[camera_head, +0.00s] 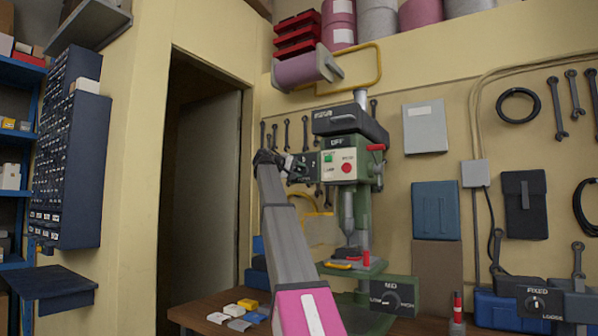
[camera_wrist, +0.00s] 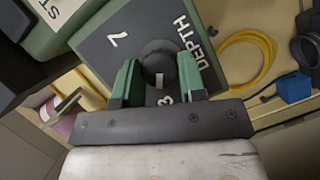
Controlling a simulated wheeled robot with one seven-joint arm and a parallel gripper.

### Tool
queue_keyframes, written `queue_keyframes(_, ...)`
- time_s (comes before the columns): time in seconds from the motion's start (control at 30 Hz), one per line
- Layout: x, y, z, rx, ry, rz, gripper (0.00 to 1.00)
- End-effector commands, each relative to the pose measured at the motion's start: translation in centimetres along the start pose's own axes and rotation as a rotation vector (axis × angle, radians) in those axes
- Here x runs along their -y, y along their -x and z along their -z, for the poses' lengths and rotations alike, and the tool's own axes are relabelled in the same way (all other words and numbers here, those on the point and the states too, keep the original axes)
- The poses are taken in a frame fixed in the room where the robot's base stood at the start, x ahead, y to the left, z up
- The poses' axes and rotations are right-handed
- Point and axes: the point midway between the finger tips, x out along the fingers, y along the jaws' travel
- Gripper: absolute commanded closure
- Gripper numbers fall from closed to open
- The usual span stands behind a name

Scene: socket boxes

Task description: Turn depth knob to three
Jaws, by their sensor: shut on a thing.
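The dark round depth knob (camera_wrist: 157,58) sits on a dark panel (camera_wrist: 110,48) marked DEPTH in the wrist view. A pale mark on the knob lies on its lower side, toward the figure 3, which is partly hidden by my gripper. Another figure is printed at the upper left. My gripper (camera_wrist: 157,72) has one green finger on each side of the knob and is shut on it. In the head view my gripper (camera_head: 283,162) reaches the left side of the green drill press (camera_head: 361,205), and the knob is too small to make out.
A unit labelled MID (camera_head: 398,296) with its own knob stands at the lower right on the wooden bench (camera_head: 205,308). Small boxes (camera_head: 240,312) lie left of my arm. A yellow cable (camera_wrist: 250,48) hangs right of the panel in the wrist view.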

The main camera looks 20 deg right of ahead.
Motion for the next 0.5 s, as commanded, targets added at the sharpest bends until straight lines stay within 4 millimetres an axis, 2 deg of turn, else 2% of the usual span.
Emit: queue_keyframes(0.5,0.08,0.04,0.00,-0.002,0.059,-0.023,0.86)
